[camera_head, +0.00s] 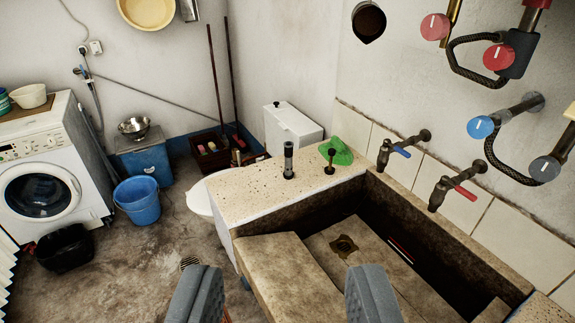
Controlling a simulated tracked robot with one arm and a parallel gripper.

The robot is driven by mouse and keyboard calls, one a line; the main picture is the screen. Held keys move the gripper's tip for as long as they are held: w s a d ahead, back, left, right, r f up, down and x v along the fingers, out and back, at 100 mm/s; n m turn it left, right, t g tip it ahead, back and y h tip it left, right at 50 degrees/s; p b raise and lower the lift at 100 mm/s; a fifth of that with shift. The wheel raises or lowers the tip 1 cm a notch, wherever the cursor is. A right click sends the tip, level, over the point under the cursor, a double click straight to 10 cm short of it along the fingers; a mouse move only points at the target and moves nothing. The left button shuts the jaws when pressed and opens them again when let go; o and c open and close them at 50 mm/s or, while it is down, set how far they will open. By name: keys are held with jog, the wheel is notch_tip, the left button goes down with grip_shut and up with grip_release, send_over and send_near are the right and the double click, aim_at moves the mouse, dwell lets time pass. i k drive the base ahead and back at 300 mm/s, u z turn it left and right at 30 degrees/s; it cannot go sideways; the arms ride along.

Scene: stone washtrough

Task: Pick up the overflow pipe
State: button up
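A dark upright tube with a paler band near its top, which looks like the overflow pipe (288,160), stands on the speckled stone ledge (250,190) at the left end of the trough. My gripper (283,275) is open and empty at the bottom of the view, its two grey padded fingers wide apart. The pipe is well ahead of the fingers, between them in the picture and touched by neither.
A small dark stopper-like piece (330,161) and a green cloth (337,151) are just right of the pipe. Taps (400,150) stick out over the stone trough (440,245). A white box (291,127) stands behind the ledge. A blue bucket (138,201) is on the floor.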

aim_at(289, 174)
jog(key=u, duration=0.9)
jog(key=i, duration=3.05)
